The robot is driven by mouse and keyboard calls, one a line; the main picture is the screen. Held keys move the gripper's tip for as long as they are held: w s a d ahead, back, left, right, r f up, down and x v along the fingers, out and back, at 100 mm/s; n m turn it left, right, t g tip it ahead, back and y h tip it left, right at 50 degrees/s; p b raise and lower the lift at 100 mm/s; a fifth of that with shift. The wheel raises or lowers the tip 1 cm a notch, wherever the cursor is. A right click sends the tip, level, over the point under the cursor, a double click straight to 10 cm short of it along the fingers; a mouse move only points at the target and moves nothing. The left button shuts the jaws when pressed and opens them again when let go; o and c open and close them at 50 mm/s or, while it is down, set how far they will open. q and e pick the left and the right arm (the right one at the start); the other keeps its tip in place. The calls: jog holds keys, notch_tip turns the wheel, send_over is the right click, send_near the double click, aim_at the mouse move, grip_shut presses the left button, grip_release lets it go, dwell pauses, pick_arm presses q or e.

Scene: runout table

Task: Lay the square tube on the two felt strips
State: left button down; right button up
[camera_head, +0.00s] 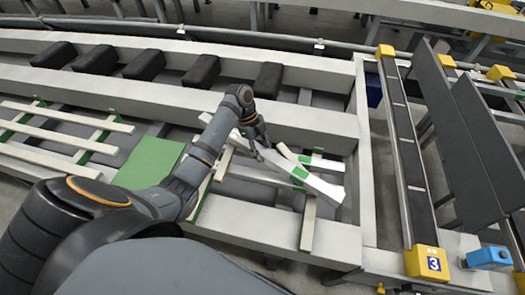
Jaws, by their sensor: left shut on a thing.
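A long white square tube (322,187) runs slantwise in the middle of the camera_head view, its near end to the lower right and a green patch on it. My left gripper (260,152) is shut on it near its middle, and the fingers hide part of it. The right felt strip, a narrow bearer with green on it (308,220), runs under the tube's right part. The left one, with a green edge (202,200), is partly behind my arm. I cannot tell whether the tube touches either strip. My right gripper is not in view.
Another pale bar (325,163) lies just behind the tube. A green panel (150,162) is left of my forearm. White slats (62,134) lie across green strips at the left. Several black blocks (145,65) line the back. A conveyor with a yellow end block (427,263) stands right.

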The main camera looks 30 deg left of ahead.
pick_arm(q)
jog(key=shift+f, duration=0.35)
dwell(0.4)
jog(key=c, duration=0.8)
grip_release()
jog(key=shift+o, duration=0.2)
jog(key=shift+s+f, duration=0.1)
jog(key=v, duration=0.7)
jog(key=shift+a+r, duration=0.15)
jog(key=shift+r, duration=0.15)
